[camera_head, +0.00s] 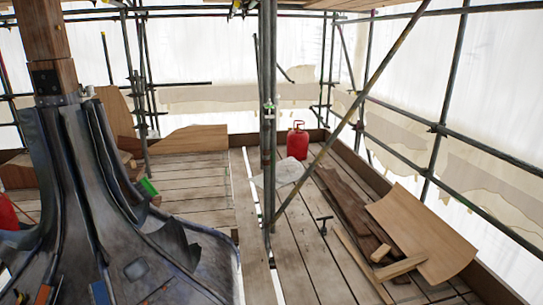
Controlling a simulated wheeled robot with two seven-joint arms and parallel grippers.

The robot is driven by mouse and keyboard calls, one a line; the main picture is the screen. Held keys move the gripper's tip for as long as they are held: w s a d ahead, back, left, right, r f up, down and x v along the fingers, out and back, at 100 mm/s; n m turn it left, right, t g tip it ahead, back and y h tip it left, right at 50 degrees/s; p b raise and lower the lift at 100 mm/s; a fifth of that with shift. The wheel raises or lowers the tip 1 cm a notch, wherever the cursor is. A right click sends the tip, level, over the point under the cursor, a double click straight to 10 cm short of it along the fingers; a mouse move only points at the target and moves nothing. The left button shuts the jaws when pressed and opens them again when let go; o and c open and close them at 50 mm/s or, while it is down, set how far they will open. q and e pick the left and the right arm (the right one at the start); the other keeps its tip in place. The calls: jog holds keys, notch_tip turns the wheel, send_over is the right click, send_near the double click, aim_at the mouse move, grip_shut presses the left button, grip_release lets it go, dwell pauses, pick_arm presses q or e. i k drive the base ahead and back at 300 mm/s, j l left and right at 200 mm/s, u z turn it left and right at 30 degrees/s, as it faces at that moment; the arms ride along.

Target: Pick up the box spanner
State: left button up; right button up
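A small dark T-shaped tool (323,224) is on the floorboards right of the central scaffold poles. It may be the box spanner, but it is too small to be sure. It seems to have a short crossbar at the top and a stem below; I cannot tell whether it stands or lies. Nothing is seen touching it. Neither my left nor my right gripper shows in the head view.
A curved wood sheet (422,232) and loose planks lie right. A red canister (297,143) stands behind. The grey spire base (85,190) fills the left. Bare boards (300,265) lie in front.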

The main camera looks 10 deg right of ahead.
aim_at(324, 232)
jog(key=i+l+z, duration=0.1)
jog(key=i+z, duration=0.35)
jog(key=i, duration=1.25)
jog(key=i+z, duration=0.1)
jog(key=i, duration=0.75)
jog(key=i+j+z, duration=0.1)
jog(key=i, duration=0.75)
jog(key=j, duration=0.1)
